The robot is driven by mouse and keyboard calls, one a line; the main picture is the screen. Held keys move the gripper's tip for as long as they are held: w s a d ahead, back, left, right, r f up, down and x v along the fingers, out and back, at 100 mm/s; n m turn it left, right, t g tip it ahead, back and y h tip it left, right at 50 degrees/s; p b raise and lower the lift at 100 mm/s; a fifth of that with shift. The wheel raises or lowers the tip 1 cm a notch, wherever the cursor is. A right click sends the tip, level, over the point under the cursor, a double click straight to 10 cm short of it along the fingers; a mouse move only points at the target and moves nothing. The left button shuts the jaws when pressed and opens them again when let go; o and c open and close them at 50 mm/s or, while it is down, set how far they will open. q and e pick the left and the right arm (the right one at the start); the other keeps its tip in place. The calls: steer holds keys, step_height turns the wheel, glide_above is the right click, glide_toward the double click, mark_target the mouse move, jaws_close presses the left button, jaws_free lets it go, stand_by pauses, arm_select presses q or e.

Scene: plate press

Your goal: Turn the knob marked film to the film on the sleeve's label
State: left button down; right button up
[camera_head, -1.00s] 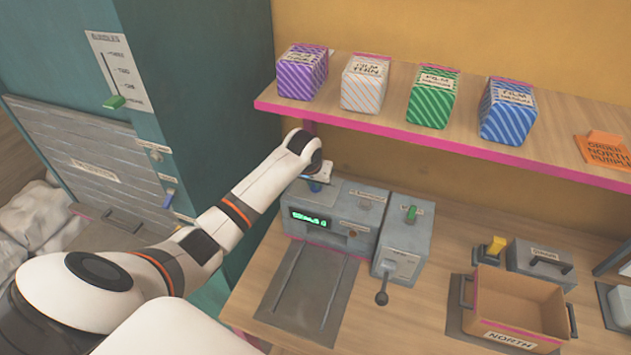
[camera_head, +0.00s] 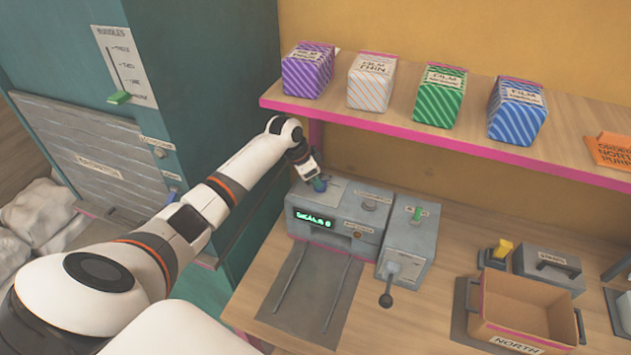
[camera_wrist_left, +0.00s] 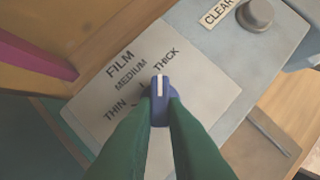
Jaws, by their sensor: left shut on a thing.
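The film knob (camera_wrist_left: 159,99) is blue with a white pointer line. In the left wrist view its plate (camera_wrist_left: 100,88) reads FILM, with THIN, MEDIUM and THICK around the knob. The white line points up the picture, towards THICK. My left gripper (camera_wrist_left: 160,108) has its green fingers shut on the knob; in the head view the gripper (camera_head: 318,182) reaches the machine's back left corner. Striped sleeves stand on the shelf: purple (camera_head: 306,75), white-orange (camera_head: 371,85) labelled FILM THIN, green (camera_head: 439,100) and blue (camera_head: 516,114). The other labels' second words are too blurred to read. My right gripper is out of view.
The grey press (camera_head: 335,218) shows a green SEALS display. A side unit (camera_head: 408,248) carries a green switch and a lever. An orange card (camera_head: 610,150) reads ORDER NORTH and PURPLE, partly cut off. A cardboard NORTH box (camera_head: 525,310) stands at right. The pink-edged shelf (camera_head: 400,140) overhangs behind.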

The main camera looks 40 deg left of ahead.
arm_select(q)
steer(key=shift+a+r+m, duration=0.1)
steer(key=shift+m, duration=0.4)
steer(key=c, duration=1.5)
jaws_free()
steer(key=shift+o, duration=0.2)
steer(key=shift+b, duration=0.45)
steer(key=s+a+r+b, duration=0.1)
steer(key=s+a+b, duration=0.5)
steer(key=s, duration=0.4)
steer(key=shift+a, duration=0.8)
